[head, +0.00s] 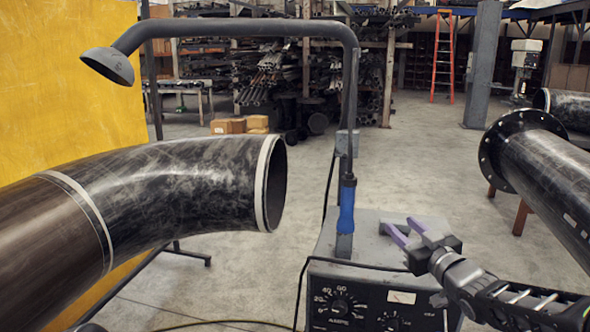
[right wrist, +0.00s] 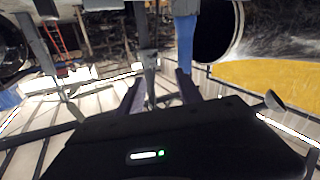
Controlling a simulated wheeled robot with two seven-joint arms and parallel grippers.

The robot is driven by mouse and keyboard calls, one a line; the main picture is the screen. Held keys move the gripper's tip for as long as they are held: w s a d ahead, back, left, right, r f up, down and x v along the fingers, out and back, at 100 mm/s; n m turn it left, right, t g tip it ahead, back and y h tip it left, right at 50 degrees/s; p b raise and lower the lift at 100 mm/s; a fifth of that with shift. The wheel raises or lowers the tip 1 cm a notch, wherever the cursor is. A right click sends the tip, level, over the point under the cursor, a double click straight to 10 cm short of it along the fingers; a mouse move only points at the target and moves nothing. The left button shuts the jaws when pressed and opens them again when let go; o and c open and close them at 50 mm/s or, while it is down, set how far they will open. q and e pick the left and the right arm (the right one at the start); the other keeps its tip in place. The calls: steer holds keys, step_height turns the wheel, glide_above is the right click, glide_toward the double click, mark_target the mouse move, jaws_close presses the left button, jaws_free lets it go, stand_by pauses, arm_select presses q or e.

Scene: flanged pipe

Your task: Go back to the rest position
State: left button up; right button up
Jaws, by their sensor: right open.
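My right gripper (head: 398,232) is open, with its two purple fingers apart and nothing visible between them. In the head view it is over the top of a grey control box (head: 375,230), right of a blue handle (head: 346,208) on an upright stand. In the right wrist view the gripper's fingers (right wrist: 158,92) also stand apart, and the blue handle (right wrist: 186,68) rises just beyond the right finger. A gap between finger and handle cannot be judged there. My left gripper is not in view.
A bent pipe (head: 190,185) fills the left, before a yellow panel (head: 70,85). A curved grey arm with a hood (head: 108,65) reaches over it. A flanged pipe (head: 550,170) lies at right. Shelves of pipes stand behind. Open floor (head: 440,135) lies between.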

steer(key=s+a+f+m+g, duration=0.2)
steer(key=s+a+f+g, duration=0.15)
steer(key=f, duration=0.75)
steer(key=s+a+f+m+g+h, duration=0.15)
steer(key=s+f, duration=0.35)
steer(key=f, duration=0.7)
steer(key=s+a+f+m+g, duration=0.25)
steer(key=s+f, duration=0.25)
steer(key=f, duration=0.6)
steer(key=s+a+f+g, duration=0.3)
steer(key=s+f, duration=0.2)
steer(key=s, duration=0.4)
steer(key=s+a+f+g+p, duration=0.1)
steer(key=s+a+f+g, duration=0.2)
steer(key=s, duration=0.7)
steer(key=s+a+f+g+p, duration=0.1)
steer(key=s+a+f+g, duration=0.2)
steer(key=s+f, duration=0.5)
steer(key=shift+s+a+m+y, duration=0.4)
steer(key=shift+s+a, duration=0.2)
steer(key=shift+s, duration=0.25)
steer(key=shift+f, duration=0.1)
